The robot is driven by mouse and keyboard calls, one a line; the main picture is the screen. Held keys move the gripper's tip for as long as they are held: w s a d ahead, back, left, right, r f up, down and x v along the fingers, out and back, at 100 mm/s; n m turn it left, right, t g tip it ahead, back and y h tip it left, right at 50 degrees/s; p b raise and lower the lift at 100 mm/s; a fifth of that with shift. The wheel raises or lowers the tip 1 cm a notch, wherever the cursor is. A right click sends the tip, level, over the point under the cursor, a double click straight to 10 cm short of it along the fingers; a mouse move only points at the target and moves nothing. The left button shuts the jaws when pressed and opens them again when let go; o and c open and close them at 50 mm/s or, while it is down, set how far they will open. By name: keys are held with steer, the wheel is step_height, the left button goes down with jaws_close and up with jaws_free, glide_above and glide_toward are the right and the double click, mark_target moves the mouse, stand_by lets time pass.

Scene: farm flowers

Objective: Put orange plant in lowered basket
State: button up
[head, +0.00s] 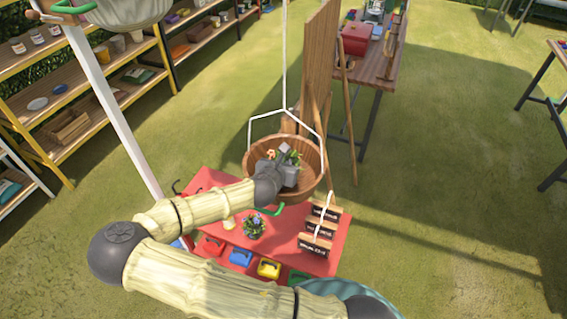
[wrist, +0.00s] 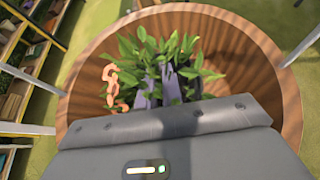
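The wooden basket (head: 257,160) hangs low from a white frame, over the back of the red table. My gripper (head: 291,160) is inside or just above the basket opening. The plant (head: 295,157) with green leaves and an orange part is at my gripper's fingers. In the wrist view the plant (wrist: 125,47) shows leaves around the purple-grey fingers (wrist: 170,88), with a curled orange part (wrist: 112,80) at left. The basket wall (wrist: 245,50) surrounds them. Leaves and the gripper body hide the fingertips, so I cannot tell whether they grip the plant or whether it touches the basket floor.
A potted plant with bluish flowers (head: 253,225) stands on the red table (head: 285,240). Small dark labelled boxes (head: 318,232) stand at its right. Colored bins (head: 268,268) sit along the front. A tall wooden board (head: 318,70) rises behind the basket. Shelves (head: 75,90) line the left.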

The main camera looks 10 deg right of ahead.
steer(key=o, duration=0.4)
steer(key=shift+a, duration=0.1)
steer(key=shift+r, duration=0.15)
steer(key=shift+r, duration=0.25)
steer(key=b+v, duration=0.1)
steer(key=v, duration=1.1)
steer(key=shift+r+b, duration=0.25)
steer(key=shift+b, duration=0.15)
